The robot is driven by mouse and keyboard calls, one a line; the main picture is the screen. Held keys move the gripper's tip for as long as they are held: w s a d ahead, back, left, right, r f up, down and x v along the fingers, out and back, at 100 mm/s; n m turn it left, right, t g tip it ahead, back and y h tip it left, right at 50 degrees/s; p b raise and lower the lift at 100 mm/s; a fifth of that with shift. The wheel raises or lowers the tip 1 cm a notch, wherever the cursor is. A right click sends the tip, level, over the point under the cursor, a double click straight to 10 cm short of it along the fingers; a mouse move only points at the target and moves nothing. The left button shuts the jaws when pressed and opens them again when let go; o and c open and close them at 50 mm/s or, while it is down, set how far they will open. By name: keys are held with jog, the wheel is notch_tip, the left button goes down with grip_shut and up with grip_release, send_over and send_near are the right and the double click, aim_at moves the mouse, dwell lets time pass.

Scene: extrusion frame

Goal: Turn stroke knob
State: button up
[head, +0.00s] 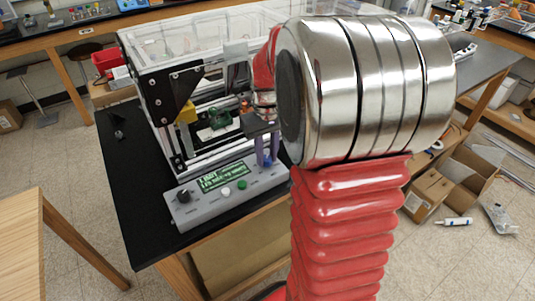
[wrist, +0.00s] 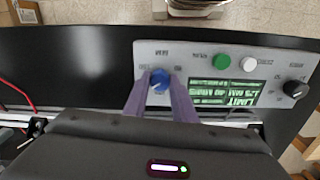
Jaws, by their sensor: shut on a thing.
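The grey control panel (head: 228,192) sits at the front of the framed machine, with a lit green display (head: 222,177). A blue knob (wrist: 160,77) is at one end of the panel, and a black knob (wrist: 295,88) with a pale pointer mark is at the other end. The black knob also shows at the panel's left in the head view (head: 184,196). The small labels are too blurred to read surely. My gripper (wrist: 160,81) has its two purple fingers shut on the blue knob, one on each side.
Between the knobs are a green button (wrist: 221,62) and a white button (wrist: 249,64). The extrusion frame (head: 150,90) with clear panels rises behind the panel. A wooden table (head: 25,235) stands at the lower left.

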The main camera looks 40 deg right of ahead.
aim_at(267, 158)
jog(key=n, duration=0.5)
jog(key=shift+n, duration=0.3)
jog(key=shift+d+n, duration=0.1)
jog(key=shift+n, duration=2.2)
jog(key=o, duration=1)
jog(key=shift+o, duration=0.2)
notch_tip(267, 158, up, 14)
